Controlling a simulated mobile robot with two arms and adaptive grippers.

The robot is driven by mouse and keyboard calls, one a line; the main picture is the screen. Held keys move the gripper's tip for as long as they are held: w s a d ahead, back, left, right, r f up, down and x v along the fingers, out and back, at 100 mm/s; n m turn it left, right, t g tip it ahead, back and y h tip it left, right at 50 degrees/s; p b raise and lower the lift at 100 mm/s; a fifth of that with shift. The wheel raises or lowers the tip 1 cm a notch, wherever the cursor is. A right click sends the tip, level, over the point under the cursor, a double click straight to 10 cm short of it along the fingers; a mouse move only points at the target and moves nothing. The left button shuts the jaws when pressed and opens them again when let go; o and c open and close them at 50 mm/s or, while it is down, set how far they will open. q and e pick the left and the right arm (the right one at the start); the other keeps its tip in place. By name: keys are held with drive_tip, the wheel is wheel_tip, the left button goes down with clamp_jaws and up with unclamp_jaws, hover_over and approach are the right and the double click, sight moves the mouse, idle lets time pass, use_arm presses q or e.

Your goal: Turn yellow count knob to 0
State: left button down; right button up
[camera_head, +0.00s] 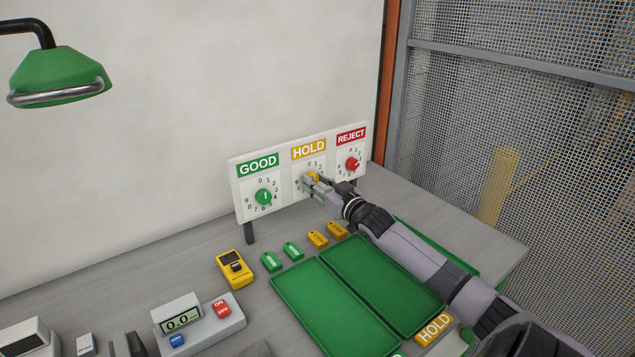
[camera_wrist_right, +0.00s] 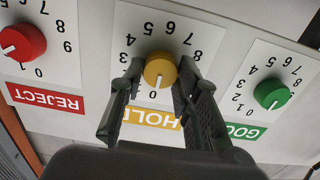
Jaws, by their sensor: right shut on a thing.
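The yellow knob (camera_head: 314,177) sits on the middle dial, under the HOLD label (camera_head: 309,149), on an upright white panel. My right gripper (camera_head: 311,184) reaches it from the front and is shut on it. In the right wrist view, which shows the panel upside down, the fingers stand on either side of the yellow knob (camera_wrist_right: 160,71). Its white pointer line points down in the picture, toward the 0, about in line with it. The fingers hide some of the dial's numbers. My left gripper is not in view.
The green knob (camera_head: 264,197) under GOOD and the red knob (camera_head: 352,164) under REJECT flank it. A green lamp (camera_head: 60,75) hangs at upper left.

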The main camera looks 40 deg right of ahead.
drive_tip(key=shift+f, duration=0.2)
idle(0.3)
drive_tip(key=o, duration=1.2)
drive_tip(key=shift+r, duration=0.15)
drive_tip(key=shift+c, duration=0.2)
drive_tip(key=s+a, duration=0.1)
drive_tip(key=s, duration=1.1)
drive_tip(key=shift+a, duration=0.2)
